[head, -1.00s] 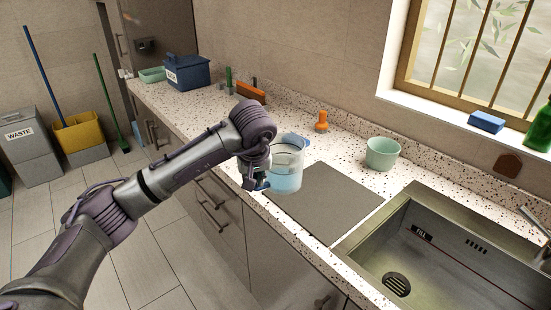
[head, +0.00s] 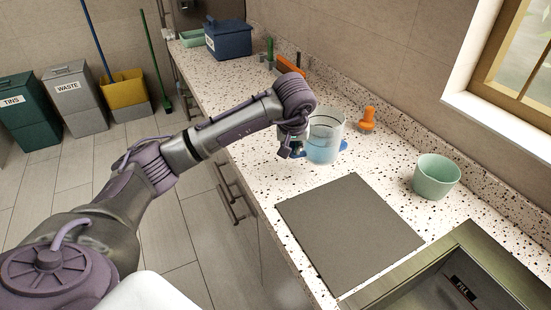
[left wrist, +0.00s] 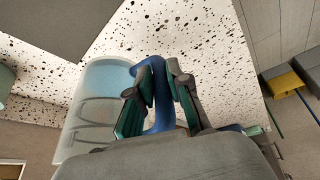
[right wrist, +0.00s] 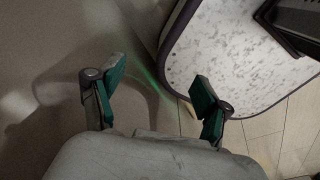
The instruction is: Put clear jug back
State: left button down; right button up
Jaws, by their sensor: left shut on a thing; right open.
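The clear jug (head: 325,134) has pale blue in its lower part and a blue handle. It is upright over the speckled counter, just beyond the grey mat; I cannot tell whether its base touches the counter. My left gripper (head: 296,146) is at the jug's left side. In the left wrist view, the gripper (left wrist: 158,82) is shut on the blue handle (left wrist: 156,112), with the jug body (left wrist: 92,105) to the left. My right gripper (right wrist: 157,80) is open and empty in the right wrist view, and outside the head view.
The grey mat (head: 348,232) lies bare in front of the jug. A mint bowl (head: 436,176) and an orange item (head: 368,119) stand to the right. A blue thing (head: 345,146) is partly hidden behind the jug.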

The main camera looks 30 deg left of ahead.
pick_arm(q)
jog(key=a+f+p, duration=0.1)
jog(key=a+f, duration=0.1)
jog(key=a+f+p, duration=0.1)
jog(key=a+f, duration=0.1)
jog(key=f, duration=0.1)
jog(key=s+a+f+p, duration=0.1)
jog(key=a+f, duration=0.1)
jog(key=a, duration=0.1)
jog(key=shift+f+p, duration=0.3)
jog(key=shift+f, duration=0.3)
pick_arm(e)
jog(key=r, duration=0.2)
jog(key=w+r, duration=0.1)
jog(key=r, duration=0.1)
jog(key=shift+w+d+r, duration=0.1)
jog(key=shift+w, duration=0.05)
pick_arm(q)
jog(key=shift+f, duration=0.15)
jog(key=c, duration=1.1)
grip_release()
